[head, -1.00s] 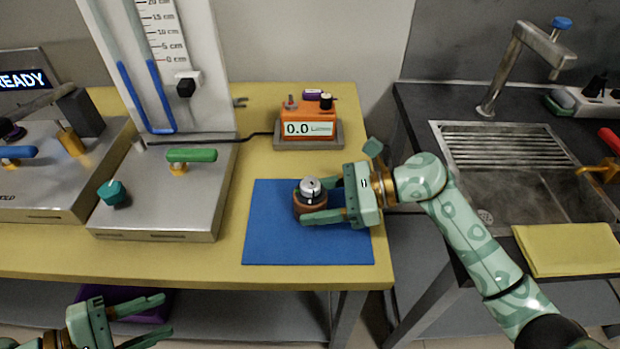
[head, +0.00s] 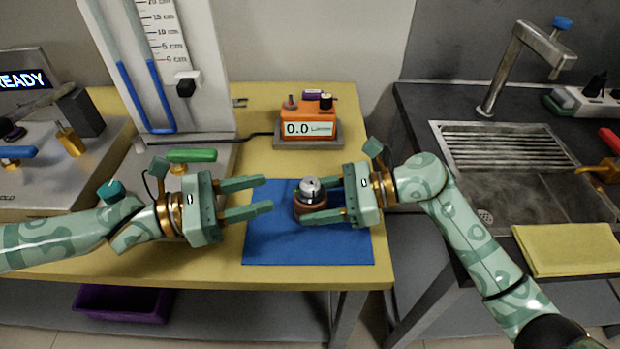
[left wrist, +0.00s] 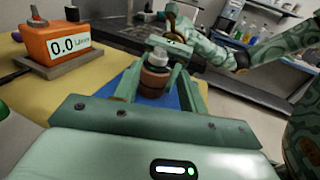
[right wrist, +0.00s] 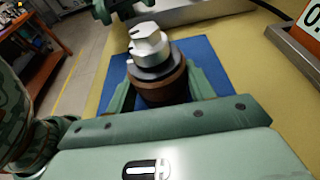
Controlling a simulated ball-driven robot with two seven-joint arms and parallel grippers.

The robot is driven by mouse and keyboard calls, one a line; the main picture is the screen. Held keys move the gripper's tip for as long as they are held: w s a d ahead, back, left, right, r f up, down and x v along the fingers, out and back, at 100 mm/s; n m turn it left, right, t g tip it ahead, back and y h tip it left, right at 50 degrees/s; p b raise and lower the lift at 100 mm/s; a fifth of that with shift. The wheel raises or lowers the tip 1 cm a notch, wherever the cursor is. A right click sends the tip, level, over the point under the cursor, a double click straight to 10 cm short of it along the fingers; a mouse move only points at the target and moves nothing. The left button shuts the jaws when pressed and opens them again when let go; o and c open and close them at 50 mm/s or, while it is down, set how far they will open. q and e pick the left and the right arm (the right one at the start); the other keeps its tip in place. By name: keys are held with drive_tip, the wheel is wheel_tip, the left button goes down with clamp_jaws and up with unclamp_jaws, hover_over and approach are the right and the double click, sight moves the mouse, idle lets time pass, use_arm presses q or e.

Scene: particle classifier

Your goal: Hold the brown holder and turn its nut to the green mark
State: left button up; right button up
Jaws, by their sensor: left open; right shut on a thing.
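The brown holder (head: 312,209) stands upright on the blue mat (head: 270,245), with a silver nut (head: 310,187) on top. They also show in the left wrist view, holder (left wrist: 154,82) and nut (left wrist: 157,58), and in the right wrist view, holder (right wrist: 160,88) and nut (right wrist: 148,42). My right gripper (head: 318,200) is shut on the holder from the right. My left gripper (head: 268,194) is open and empty, just left of the holder, its fingers pointing at it. A dark line shows on the nut; I cannot make out the green mark.
An orange flow meter (head: 307,122) reading 0.0 stands behind the mat. A steel bench unit with a green-handled valve (head: 190,155) is behind my left gripper. A sink (head: 490,200) lies to the right. The mat's front part is clear.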

sight(303, 183)
use_arm(q)
drive_tip(key=x, duration=1)
drive_tip(key=shift+a, duration=0.1)
drive_tip(key=c, duration=0.8)
